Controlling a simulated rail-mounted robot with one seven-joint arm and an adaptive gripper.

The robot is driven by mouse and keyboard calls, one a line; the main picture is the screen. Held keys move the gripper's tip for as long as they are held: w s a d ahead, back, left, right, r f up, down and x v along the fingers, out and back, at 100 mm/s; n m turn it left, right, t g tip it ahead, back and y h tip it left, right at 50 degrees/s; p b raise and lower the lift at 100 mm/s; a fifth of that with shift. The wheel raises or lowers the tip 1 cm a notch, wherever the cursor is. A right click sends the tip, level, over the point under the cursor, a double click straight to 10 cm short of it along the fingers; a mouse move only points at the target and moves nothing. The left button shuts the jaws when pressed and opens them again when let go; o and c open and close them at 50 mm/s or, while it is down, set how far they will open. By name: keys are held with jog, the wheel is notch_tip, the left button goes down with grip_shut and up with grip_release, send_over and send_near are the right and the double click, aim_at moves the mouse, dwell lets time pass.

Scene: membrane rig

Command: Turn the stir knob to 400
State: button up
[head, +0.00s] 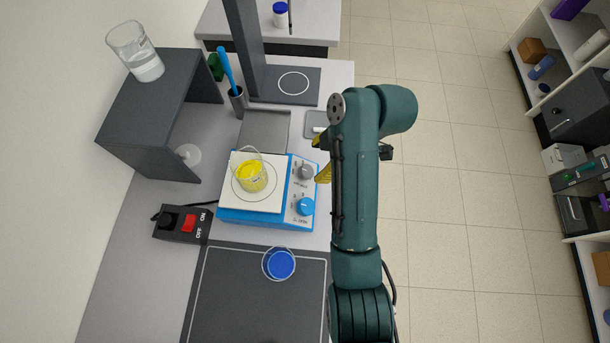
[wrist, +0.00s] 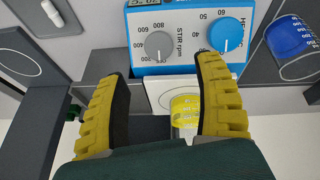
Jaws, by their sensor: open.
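The hotplate stirrer (head: 261,217) is blue with a white top plate. Its front panel (wrist: 190,58) shows in the wrist view, with the grey stir knob (wrist: 158,45) marked "STIR rpm" left of the larger blue heat knob (wrist: 227,33). The stir knob also shows in the head view (head: 305,172). In the head view my gripper (head: 322,160) is just right of the knob, partly hidden by my arm.
A beaker of yellow liquid (head: 251,177) stands on the top plate. A beaker with blue contents (head: 280,264) stands in front on a dark mat (head: 240,310). A black switch box (head: 170,222) with a red switch is at left. Open floor lies right of the bench.

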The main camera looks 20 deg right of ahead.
aim_at(307, 171)
jog(key=x, duration=0.9)
jog(key=c, duration=1.2)
